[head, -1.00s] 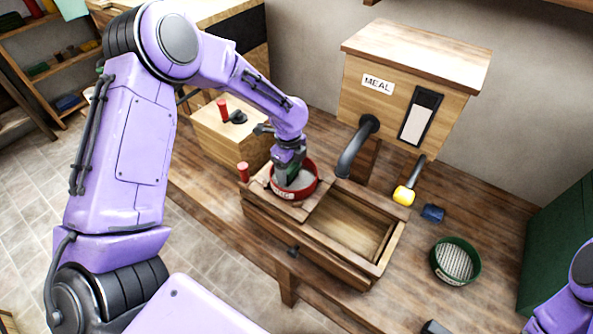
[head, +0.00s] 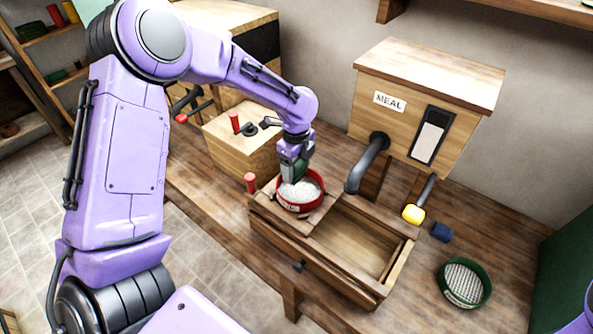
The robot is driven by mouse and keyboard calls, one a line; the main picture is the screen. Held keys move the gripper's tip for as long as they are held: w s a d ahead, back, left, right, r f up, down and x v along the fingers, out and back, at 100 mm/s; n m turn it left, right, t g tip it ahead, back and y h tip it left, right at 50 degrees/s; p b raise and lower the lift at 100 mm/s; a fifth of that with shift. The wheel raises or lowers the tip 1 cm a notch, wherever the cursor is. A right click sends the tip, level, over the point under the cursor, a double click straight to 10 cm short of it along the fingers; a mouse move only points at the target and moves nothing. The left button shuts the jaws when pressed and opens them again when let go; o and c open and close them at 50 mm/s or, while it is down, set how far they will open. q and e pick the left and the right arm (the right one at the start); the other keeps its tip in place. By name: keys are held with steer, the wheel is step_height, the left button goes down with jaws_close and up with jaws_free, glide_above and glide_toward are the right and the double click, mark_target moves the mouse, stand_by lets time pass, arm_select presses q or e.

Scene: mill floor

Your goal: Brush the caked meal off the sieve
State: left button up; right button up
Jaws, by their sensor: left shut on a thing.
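The red-rimmed sieve (head: 301,208) sits on the left end of the wooden trough, with pale meal (head: 301,190) inside its rim. My left gripper (head: 294,168) points down at the sieve's back-left side, shut on a small dark green thing that looks like a brush. Its lower end is at the meal or rim; I cannot tell whether it touches. My right gripper is out of the frame; only a bit of my right arm shows at the lower right corner.
The trough (head: 352,245) is open to the right of the sieve. A meal bin (head: 415,120) with a grey spout (head: 365,165) stands behind. A yellow-ended lever (head: 413,214), a blue block (head: 441,232) and a green-rimmed sieve (head: 464,283) are at right. A red post (head: 250,183) stands left.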

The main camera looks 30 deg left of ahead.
arm_select(q)
steer(key=shift+r, duration=0.1)
steer(key=shift+r, duration=1.45)
steer(key=shift+f, duration=0.1)
